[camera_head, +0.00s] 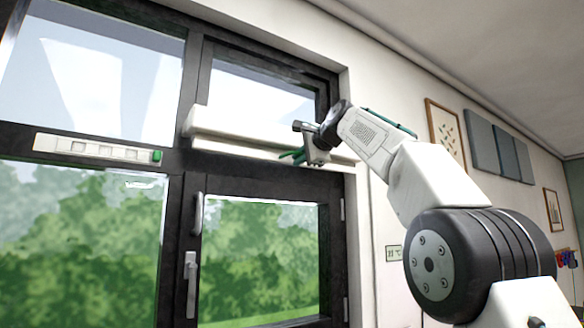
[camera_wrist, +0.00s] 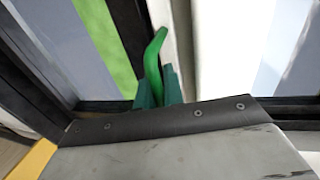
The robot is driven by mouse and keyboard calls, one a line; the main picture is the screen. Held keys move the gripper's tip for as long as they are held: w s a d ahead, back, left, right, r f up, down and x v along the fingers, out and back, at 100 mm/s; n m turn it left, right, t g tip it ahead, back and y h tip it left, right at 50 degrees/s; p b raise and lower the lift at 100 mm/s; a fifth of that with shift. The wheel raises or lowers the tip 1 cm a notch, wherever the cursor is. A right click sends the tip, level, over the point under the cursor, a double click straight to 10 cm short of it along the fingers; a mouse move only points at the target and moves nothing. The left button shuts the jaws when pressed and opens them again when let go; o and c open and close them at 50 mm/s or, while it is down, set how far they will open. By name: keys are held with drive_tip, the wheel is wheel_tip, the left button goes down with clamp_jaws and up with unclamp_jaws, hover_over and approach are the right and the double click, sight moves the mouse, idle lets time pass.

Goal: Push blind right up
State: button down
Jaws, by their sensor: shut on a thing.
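The right blind's white bar (camera_head: 235,139) lies across the right window, just above the lower glazed sash. In the wrist view the white surface (camera_wrist: 202,45) runs behind the fingers. A bent bright green handle (camera_wrist: 155,55) rises from between my gripper's (camera_wrist: 159,90) dark green fingers, which are shut on it. In the head view my gripper (camera_head: 296,155) is at the bar's right part, with green showing at its tip.
A white slatted strip (camera_head: 95,148) with a green end sits on the left window's dark crossbar. The lower right sash (camera_head: 262,258) has a handle (camera_head: 191,275) on its left side. A framed picture (camera_head: 446,132) and grey panels (camera_head: 497,147) hang on the right wall.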

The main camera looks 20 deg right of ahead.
drive_tip(key=shift+s+r, duration=0.1)
drive_tip(key=shift+r, duration=0.55)
drive_tip(key=shift+r, duration=0.1)
drive_tip(key=c, duration=1.5)
unclamp_jaws()
drive_tip(key=shift+f, duration=0.2)
drive_tip(key=v, duration=0.7)
drive_tip(key=shift+s+d+r, duration=0.15)
drive_tip(key=shift+s, duration=0.1)
